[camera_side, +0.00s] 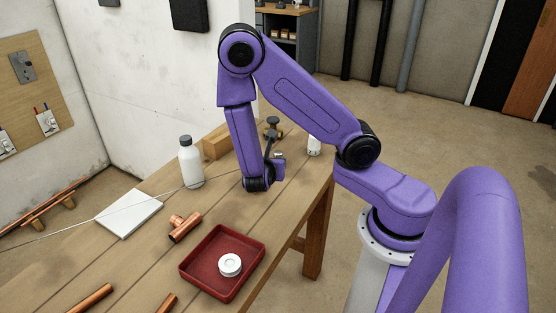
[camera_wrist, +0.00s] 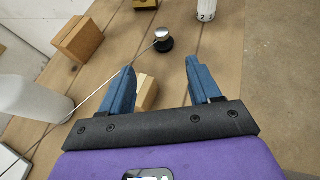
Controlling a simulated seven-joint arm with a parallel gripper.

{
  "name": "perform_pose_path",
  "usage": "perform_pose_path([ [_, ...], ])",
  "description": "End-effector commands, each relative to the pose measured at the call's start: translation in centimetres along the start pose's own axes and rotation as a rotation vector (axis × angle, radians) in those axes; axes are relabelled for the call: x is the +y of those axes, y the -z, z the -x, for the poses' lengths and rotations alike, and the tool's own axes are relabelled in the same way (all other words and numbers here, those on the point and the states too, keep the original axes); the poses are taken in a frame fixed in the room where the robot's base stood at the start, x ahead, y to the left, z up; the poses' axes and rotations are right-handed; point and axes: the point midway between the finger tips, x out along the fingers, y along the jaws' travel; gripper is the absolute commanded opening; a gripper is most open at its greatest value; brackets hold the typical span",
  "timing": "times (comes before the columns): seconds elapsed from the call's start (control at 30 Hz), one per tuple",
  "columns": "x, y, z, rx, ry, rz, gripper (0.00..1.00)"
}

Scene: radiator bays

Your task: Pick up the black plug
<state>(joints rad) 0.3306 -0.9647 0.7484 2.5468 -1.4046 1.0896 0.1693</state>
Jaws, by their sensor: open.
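The likeliest black plug is a small round piece (camera_wrist: 164,45) with a black base and a shiny silver top, standing on the table in the wrist view. My gripper (camera_wrist: 160,66) is open, its two blue fingers apart and nothing held between them. The piece lies just beyond the fingertips, roughly in line with the gap, apart from both fingers. In the side view my gripper (camera_side: 272,155) is low over the far part of the wooden table, and the plug is hard to make out there.
A wooden block (camera_wrist: 78,40), a white bottle (camera_side: 191,163) and a white numbered knob (camera_wrist: 205,10) stand nearby. A thin grey line (camera_wrist: 100,90) runs towards the black piece. A red tray (camera_side: 190,266) holds a white round part. A smaller block (camera_wrist: 148,92) shows between the fingers.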

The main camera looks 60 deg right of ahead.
Motion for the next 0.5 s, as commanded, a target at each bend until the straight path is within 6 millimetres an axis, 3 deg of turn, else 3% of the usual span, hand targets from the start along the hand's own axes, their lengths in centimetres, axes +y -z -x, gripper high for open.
perform_pose_path([
  [0.17,-0.1,0.0,-2.3,-0.001,0.006,0.003,0.63],
  [0.5,-0.2,0.0,-8.7,0.0,0.006,0.0,0.63],
])
